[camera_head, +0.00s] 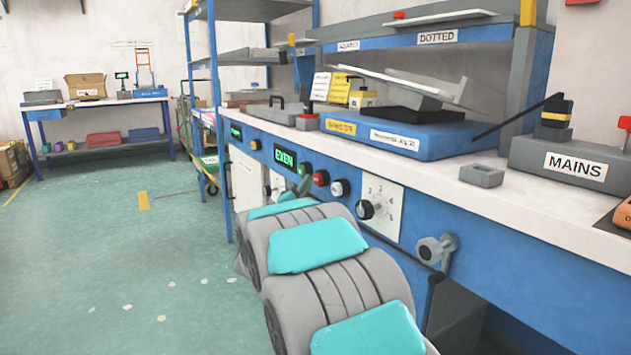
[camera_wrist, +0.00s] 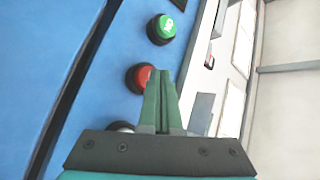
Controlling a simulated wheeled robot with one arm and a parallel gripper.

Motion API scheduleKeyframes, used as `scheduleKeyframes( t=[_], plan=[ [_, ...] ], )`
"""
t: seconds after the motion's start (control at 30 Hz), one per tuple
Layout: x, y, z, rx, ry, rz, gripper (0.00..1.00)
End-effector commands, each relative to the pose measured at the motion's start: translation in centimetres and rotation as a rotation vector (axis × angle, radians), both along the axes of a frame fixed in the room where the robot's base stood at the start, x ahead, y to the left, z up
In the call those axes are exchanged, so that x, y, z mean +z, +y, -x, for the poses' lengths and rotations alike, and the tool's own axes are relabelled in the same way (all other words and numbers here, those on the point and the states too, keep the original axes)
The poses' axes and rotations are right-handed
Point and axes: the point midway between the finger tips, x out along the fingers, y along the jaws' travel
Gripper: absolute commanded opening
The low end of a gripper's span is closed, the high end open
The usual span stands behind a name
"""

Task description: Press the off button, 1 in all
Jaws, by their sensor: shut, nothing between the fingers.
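A red round button (camera_head: 320,178) in a dark collar sits on the blue front panel of the bench, likely the off button; no label on it is readable. In the wrist view the red button (camera_wrist: 142,74) is partly covered by my fingers. My gripper (camera_wrist: 160,78) is shut and empty, its fingertips overlapping the button's right edge in the picture. I cannot tell if they touch it. In the head view my gripper (camera_head: 302,186) is small, just left of the red button, near a green button (camera_head: 304,168).
A green button (camera_wrist: 163,28) with a white mark and a pale button (camera_head: 338,188) flank the red one. A rotary dial (camera_head: 366,209), a green display (camera_head: 285,158) and a crank handle (camera_head: 436,250) share the panel. The white worktop (camera_head: 540,190) juts above. The floor left is open.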

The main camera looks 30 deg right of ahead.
Motion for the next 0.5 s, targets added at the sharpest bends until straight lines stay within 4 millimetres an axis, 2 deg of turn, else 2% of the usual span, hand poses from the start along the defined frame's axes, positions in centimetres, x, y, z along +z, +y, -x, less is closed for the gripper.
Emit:
scheduleKeyframes(
  t=[0.5],
  plan=[
    [-0.04,-0.57,-0.02,0.0,0.0,0.0,0.0]
  ],
)
